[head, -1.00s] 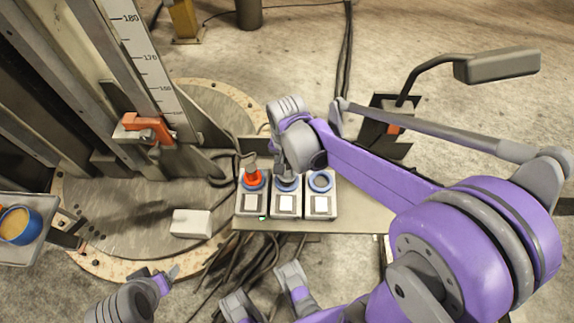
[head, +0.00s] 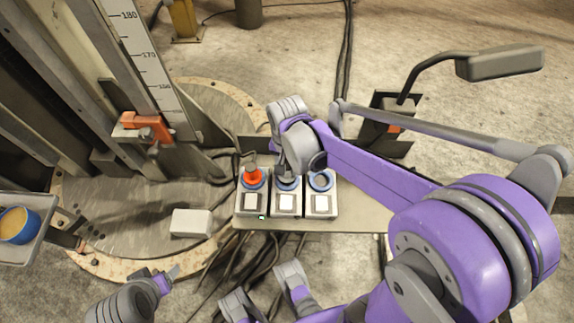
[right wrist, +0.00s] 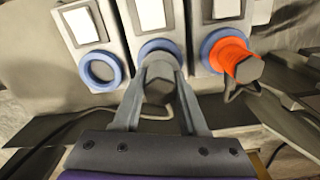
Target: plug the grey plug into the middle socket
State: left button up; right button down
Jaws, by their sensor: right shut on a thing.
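The grey plug (right wrist: 158,90) is between the fingers of my right gripper (right wrist: 160,100), which is shut on it. The plug is at the blue ring of the middle socket (right wrist: 159,46); I cannot tell how deep it sits. In the head view my right gripper (head: 288,172) covers the plug and part of the middle socket's blue ring (head: 287,184). An orange plug (head: 252,175) stands in the left socket (head: 254,186). The right socket (head: 321,181) is empty. My left gripper (head: 168,279) is at the lower left, away from the sockets; its jaw opening is unclear.
A white block (head: 191,223) lies left of the sockets. A scaled column with an orange clamp (head: 146,127) stands further left. A blue cup (head: 18,226) sits on a tray at the left edge. Dark cables (head: 240,255) hang below the socket shelf.

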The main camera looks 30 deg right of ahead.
aim_at(287, 164)
pick_arm(q)
jog(key=shift+f+b, duration=0.6)
jog(key=shift+f, duration=0.15)
pick_arm(e)
jog(key=shift+f, duration=1)
jog(key=shift+c, duration=1.8)
grip_release()
pick_arm(q)
notch_tip(287, 164, up, 3)
jog(key=p, duration=0.3)
jog(key=shift+r, duration=0.2)
pick_arm(e)
notch_tip(287, 164, up, 11)
jog(key=shift+f, duration=0.1)
jog(key=s+a+f+n+t, duration=0.3)
jog(key=s+n+t, duration=0.2)
jog(key=s+n, duration=0.55)
pick_arm(q)
notch_tip(287, 164, up, 14)
jog(key=w+p, duration=0.2)
jog(key=p, duration=1)
jog(key=shift+t+p, duration=0.3)
jog(key=shift+p, duration=0.05)
pick_arm(e)
notch_tip(287, 164, up, 14)
jog(key=m, duration=0.1)
jog(key=shift+w+f, duration=0.2)
jog(key=shift+w, duration=0.2)
